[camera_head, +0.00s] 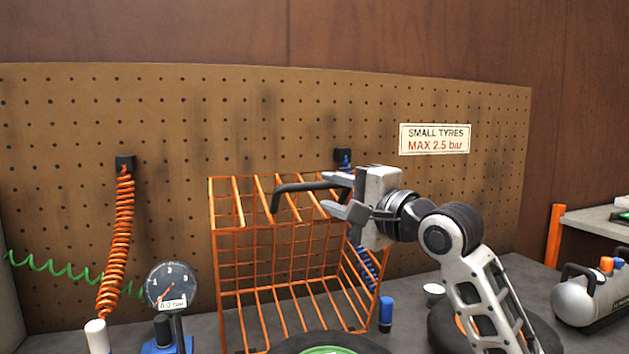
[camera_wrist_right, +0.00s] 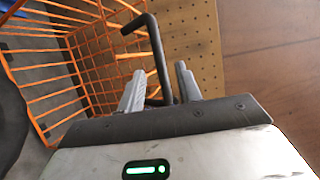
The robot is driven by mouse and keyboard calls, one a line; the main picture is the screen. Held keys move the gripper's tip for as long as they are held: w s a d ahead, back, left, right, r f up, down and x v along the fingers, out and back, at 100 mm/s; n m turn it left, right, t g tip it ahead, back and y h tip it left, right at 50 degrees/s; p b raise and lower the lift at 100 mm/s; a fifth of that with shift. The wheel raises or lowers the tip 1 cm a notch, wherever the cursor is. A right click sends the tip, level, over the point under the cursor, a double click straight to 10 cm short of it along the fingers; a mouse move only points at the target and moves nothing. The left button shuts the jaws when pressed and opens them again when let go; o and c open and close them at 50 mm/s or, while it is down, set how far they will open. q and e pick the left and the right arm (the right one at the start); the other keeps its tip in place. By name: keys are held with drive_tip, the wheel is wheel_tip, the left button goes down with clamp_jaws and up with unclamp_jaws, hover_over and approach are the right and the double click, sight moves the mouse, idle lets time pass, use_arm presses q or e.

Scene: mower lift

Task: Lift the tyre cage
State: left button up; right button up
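The tyre cage (camera_head: 290,261) is an orange wire frame standing on the grey bench in front of the pegboard. A bent black handle (camera_head: 303,186) is at its top. My right gripper (camera_head: 338,195) is at the cage's upper right, fingers spread. In the right wrist view, the handle (camera_wrist_right: 156,50) runs down between the two open fingers (camera_wrist_right: 160,88); whether it touches either one I cannot tell. The cage mesh (camera_wrist_right: 95,55) lies to the left there. A black tyre with a green rim (camera_head: 330,350) is partly cut off at the bottom. My left gripper is not in view.
A pressure gauge (camera_head: 172,287) stands left of the cage, beside an orange coiled hose (camera_head: 118,240). A blue-capped bottle (camera_head: 386,315) stands right of the cage. A silver compressor (camera_head: 588,295) is at the far right. A sign (camera_head: 434,138) hangs on the pegboard (camera_head: 180,130).

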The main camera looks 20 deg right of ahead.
sight(317, 188)
drive_tip(key=x, duration=0.5)
drive_tip(key=shift+w+p, duration=0.15)
drive_tip(key=shift+p, duration=0.25)
